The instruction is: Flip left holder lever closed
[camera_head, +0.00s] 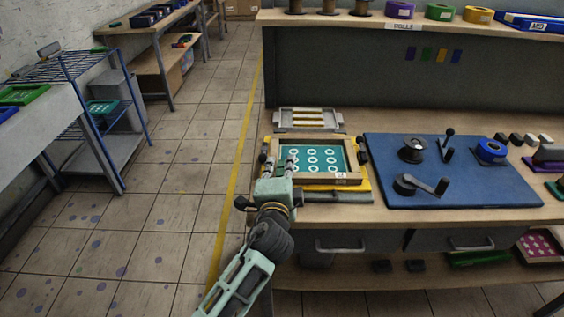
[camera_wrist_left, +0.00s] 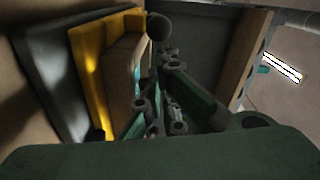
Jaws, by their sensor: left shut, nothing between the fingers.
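A framed teal print screen (camera_head: 312,158) with white rings lies in a wooden frame over a yellow base on the bench. My left gripper (camera_head: 277,168) is at the left edge of this frame, shut and empty. In the left wrist view the fingers (camera_wrist_left: 163,100) point towards a dark round knob (camera_wrist_left: 158,26), which looks like the end of the left holder lever. Whether they touch it I cannot tell. In the head view the left lever is largely hidden by my gripper. A dark holder part (camera_head: 362,155) shows at the frame's right side. My right gripper is not in view.
A blue board (camera_head: 450,170) with black cranks and a blue tape roll lies to the right. A grey tray (camera_head: 308,119) sits behind the frame. A raised shelf with tape rolls (camera_head: 439,12) runs along the back. Open floor lies left of the bench.

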